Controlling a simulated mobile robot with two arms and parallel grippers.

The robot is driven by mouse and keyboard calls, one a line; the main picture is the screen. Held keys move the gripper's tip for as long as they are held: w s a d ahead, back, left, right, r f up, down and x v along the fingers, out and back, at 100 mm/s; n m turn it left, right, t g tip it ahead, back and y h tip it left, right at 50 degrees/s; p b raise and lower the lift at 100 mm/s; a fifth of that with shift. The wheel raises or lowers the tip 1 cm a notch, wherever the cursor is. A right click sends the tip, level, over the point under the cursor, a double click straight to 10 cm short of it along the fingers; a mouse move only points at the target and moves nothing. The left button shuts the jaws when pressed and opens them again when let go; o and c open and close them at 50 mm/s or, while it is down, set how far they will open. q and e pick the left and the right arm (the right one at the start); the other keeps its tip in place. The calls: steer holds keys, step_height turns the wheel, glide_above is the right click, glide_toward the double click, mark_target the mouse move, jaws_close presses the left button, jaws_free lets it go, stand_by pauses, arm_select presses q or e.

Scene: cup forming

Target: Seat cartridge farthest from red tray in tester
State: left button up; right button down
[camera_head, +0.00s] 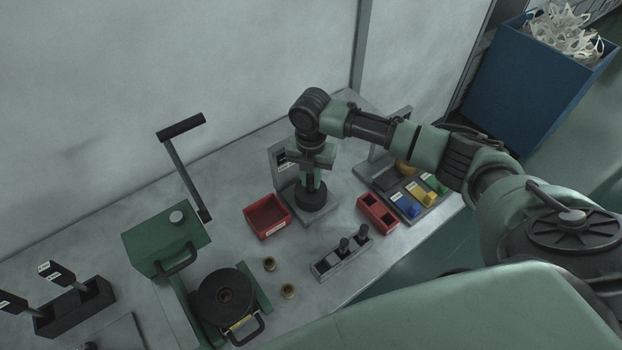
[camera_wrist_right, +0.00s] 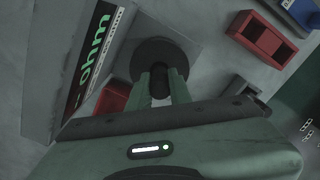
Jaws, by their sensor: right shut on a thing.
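The tester (camera_head: 306,211) is a grey stand with a flat base, a round black seat and an upright panel (camera_head: 281,160). The panel reads "ohm" in the right wrist view (camera_wrist_right: 98,40). My right gripper (camera_head: 314,186) points down at the seat, shut on a dark cartridge (camera_wrist_right: 159,84). The cartridge is over or in the black seat (camera_wrist_right: 165,55); its lower end is hidden, so I cannot tell how deep it sits. The red tray (camera_head: 267,217) lies left of the tester. My left gripper is not in view.
A red two-pocket holder (camera_head: 377,212) and a board with blue, yellow and green pieces (camera_head: 423,197) lie right of the tester. The table between tray and rack is clear.

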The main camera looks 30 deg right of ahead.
steer(key=shift+f, duration=0.75)
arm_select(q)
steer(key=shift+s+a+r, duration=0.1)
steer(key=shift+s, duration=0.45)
arm_select(e)
steer(key=shift+f, duration=0.15)
steer(key=c, duration=1.3)
jaws_free()
steer(key=shift+r, duration=0.3)
arm_select(q)
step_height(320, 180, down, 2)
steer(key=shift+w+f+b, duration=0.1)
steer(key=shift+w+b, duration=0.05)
steer(key=shift+b, duration=0.9)
arm_select(e)
step_height(320, 180, up, 12)
steer(key=shift+f, duration=0.1)
